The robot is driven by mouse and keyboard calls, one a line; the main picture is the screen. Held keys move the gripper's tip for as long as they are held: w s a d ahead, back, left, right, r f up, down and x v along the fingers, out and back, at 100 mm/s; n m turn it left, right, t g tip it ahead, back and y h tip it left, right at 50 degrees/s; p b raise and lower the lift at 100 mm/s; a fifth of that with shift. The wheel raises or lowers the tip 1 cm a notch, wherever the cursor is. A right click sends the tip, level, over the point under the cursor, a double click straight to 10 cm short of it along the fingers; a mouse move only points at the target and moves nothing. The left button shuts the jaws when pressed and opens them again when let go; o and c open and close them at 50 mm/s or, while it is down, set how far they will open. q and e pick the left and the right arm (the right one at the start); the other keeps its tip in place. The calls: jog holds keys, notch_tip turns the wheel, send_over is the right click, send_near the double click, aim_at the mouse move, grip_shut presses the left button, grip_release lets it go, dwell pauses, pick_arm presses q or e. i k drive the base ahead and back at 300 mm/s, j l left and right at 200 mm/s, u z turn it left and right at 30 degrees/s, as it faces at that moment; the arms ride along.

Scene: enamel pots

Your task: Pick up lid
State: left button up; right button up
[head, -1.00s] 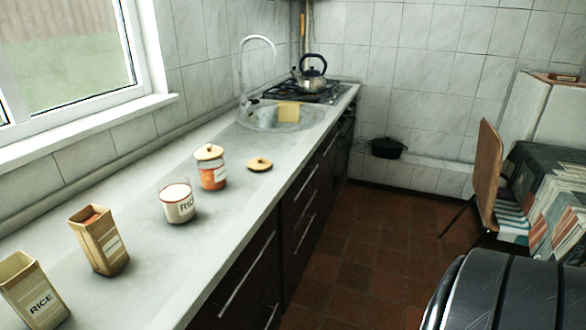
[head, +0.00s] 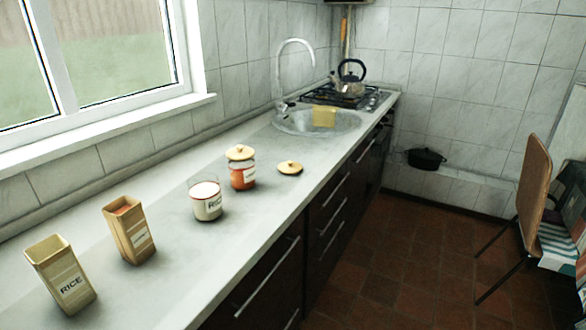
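A round yellowish lid (head: 290,167) with a small knob lies flat on the counter, right of the pots. Neither of my grippers is in view.
The pale counter (head: 170,280) also holds a tan box with reddish contents (head: 130,230) and an open tan RICE box (head: 62,274). A sink (head: 345,122) with a yellow sponge (head: 324,116) and a kettle (head: 348,85) on the stove are farther back. A chair (head: 530,190) stands right.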

aim_at(291, 167)
jog(key=i+l+u, duration=0.1)
jog(key=u, duration=0.35)
jog(key=i+l+u, duration=0.15)
jog(key=u, duration=0.35)
jog(key=i+l+u, duration=0.1)
jog(key=l+u, duration=0.15)
jog(key=u, duration=0.2)
